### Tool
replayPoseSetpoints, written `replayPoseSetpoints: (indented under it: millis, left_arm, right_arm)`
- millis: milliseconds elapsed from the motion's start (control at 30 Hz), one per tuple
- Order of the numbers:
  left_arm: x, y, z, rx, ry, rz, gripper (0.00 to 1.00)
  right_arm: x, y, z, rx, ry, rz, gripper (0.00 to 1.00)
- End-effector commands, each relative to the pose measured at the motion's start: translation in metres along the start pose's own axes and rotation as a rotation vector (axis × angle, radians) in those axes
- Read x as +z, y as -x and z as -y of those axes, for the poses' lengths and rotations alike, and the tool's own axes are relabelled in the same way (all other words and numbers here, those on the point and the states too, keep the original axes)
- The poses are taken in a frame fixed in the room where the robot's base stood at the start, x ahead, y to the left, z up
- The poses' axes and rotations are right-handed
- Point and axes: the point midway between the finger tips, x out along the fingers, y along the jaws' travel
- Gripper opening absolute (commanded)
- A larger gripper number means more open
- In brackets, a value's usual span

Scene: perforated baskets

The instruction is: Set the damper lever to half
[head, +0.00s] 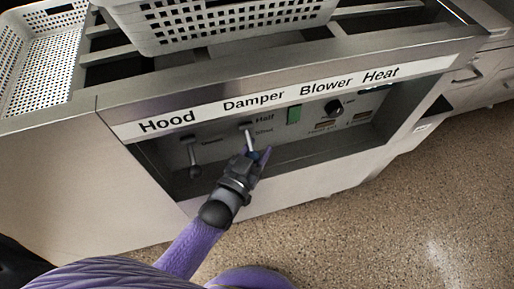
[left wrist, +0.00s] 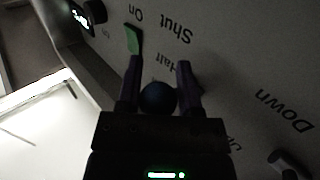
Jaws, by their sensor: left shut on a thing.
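The damper lever (head: 249,140) is on the recessed control panel under the word Damper, with the labels Half and Shut to its right. Its pale shaft runs downward from its pivot to the knob end. My left gripper (head: 254,158) reaches up from below and is shut around that end. In the left wrist view the dark round knob (left wrist: 157,98) sits between the two fingers of my left gripper (left wrist: 158,72). The panel lettering is upside down there, and the shaft is mostly hidden. My right gripper is in neither view.
The hood lever (head: 194,160) hangs down to the left of the damper lever. A green blower switch (head: 294,114) and a black heat knob (head: 334,106) are to the right. White perforated baskets (head: 225,30) stand above the panel. The floor in front is clear.

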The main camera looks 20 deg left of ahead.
Motion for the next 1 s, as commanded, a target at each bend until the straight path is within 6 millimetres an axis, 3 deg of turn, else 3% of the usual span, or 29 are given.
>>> replayPoseSetpoints:
  millis: [67, 1000]
  left_arm:
    - [-0.0005, -0.0001, -0.0004, 0.001, -0.001, -0.002, 0.00]
    - [-0.0021, -0.0007, -0.0002, 0.001, -0.003, -0.007, 0.00]
  right_arm:
    - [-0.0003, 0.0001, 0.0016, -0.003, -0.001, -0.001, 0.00]
    - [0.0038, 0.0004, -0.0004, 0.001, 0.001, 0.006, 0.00]
